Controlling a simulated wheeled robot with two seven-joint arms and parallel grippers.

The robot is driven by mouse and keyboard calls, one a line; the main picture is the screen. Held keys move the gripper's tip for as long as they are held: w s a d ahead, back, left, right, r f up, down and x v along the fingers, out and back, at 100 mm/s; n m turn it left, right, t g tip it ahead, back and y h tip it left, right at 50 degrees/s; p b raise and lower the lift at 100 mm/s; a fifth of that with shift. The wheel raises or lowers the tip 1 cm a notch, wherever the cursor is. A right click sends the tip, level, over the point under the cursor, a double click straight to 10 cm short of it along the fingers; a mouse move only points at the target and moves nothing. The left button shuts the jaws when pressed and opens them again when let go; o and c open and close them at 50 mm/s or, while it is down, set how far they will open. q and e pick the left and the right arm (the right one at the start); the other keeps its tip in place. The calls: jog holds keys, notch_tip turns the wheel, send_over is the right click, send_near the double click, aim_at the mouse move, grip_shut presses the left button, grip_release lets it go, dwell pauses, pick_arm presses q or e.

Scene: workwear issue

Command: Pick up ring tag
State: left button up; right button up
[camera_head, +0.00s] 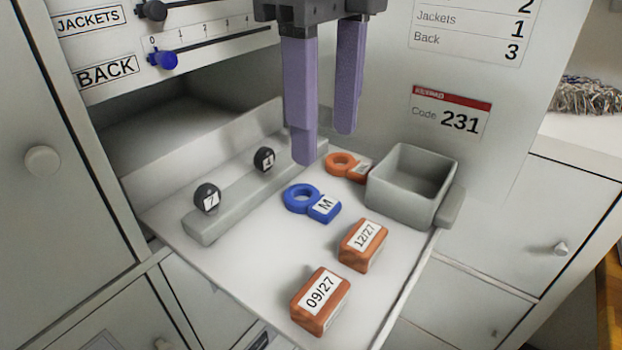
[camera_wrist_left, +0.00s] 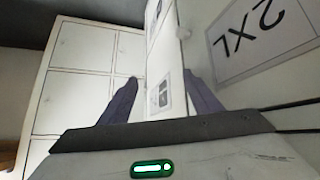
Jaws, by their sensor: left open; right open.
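A blue ring tag (camera_head: 312,203) marked M lies flat on the white shelf tray (camera_head: 240,263). An orange ring tag (camera_head: 345,166) lies behind it, beside the grey bin, with its label partly hidden. My right gripper (camera_head: 325,148) is open and empty, its purple fingers pointing down above the blue and orange tags. My left gripper (camera_wrist_left: 160,95) is open in the left wrist view, with nothing between its fingers. It faces pale cabinet fronts and does not show in the head view.
A grey open bin (camera_head: 413,186) stands at the tray's right. Orange blocks marked 12/27 (camera_head: 363,245) and 09/27 (camera_head: 320,301) lie at the front. A grey rail (camera_head: 240,204) holds black dials. Sliders (camera_head: 163,60) sit above left. A code 231 card (camera_head: 450,112) is on the wall.

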aim_at(323, 203)
jog(key=f, duration=0.3)
jog(key=shift+s+f, duration=0.25)
jog(key=shift+f, duration=0.1)
jog(key=shift+w+f+p, duration=0.15)
jog(key=shift+f+p, duration=0.1)
jog(key=shift+f, duration=1.2)
jog(key=shift+w+f+p, duration=0.15)
jog(key=shift+f+p, duration=0.1)
jog(key=shift+f, duration=1.15)
jog(key=c, duration=1.1)
